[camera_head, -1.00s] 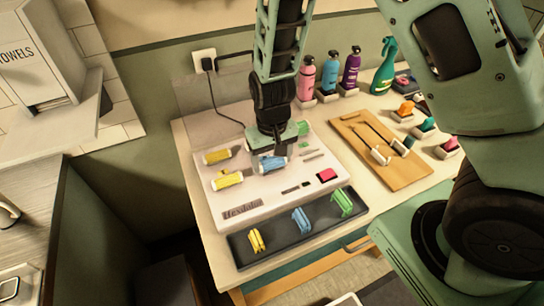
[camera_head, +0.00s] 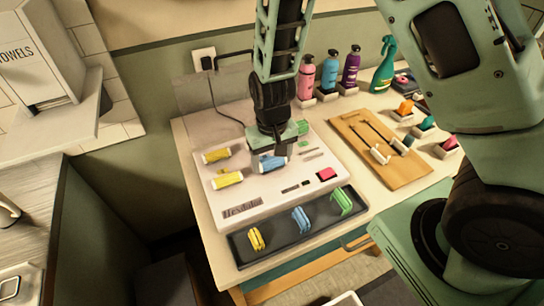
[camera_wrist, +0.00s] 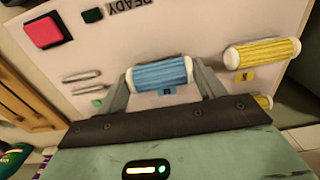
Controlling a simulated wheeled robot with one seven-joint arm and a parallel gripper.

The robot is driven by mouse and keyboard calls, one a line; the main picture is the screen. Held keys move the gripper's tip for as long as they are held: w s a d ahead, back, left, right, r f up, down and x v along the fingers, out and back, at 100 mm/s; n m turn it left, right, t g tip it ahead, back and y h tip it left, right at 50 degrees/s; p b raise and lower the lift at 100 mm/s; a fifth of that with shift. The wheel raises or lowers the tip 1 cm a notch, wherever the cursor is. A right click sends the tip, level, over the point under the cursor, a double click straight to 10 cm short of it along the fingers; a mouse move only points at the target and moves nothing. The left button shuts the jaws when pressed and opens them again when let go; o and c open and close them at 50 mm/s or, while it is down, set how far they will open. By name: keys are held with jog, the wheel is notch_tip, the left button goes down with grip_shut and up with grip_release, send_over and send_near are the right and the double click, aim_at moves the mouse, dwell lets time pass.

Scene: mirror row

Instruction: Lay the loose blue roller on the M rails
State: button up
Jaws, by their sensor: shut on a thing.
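The blue roller (camera_head: 272,162) has white ends and is at the white panel (camera_head: 270,196). My gripper (camera_head: 280,152) is over the panel, pointing down. In the wrist view the blue roller (camera_wrist: 160,75) lies between the two fingers, one at each white end, and they are shut on it. A small blue tag (camera_wrist: 168,92) shows on the panel just beside the roller. The rails under the roller are hidden, so I cannot tell whether it touches them.
Two yellow rollers (camera_head: 217,156) (camera_head: 227,180) lie left of my gripper. A green piece (camera_head: 303,128) is behind it. A red button (camera_head: 327,174) is on the panel. A dark tray (camera_head: 275,242) with coloured pieces stands in front. A wooden board (camera_head: 405,172) and several bottles (camera_head: 330,72) stand right and behind.

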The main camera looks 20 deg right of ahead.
dwell(0.4)
jog(key=o, duration=1.2)
jog(key=shift+r+p, duration=3.2)
jog(key=shift+r, duration=0.3)
jog(key=shift+f, duration=0.1)
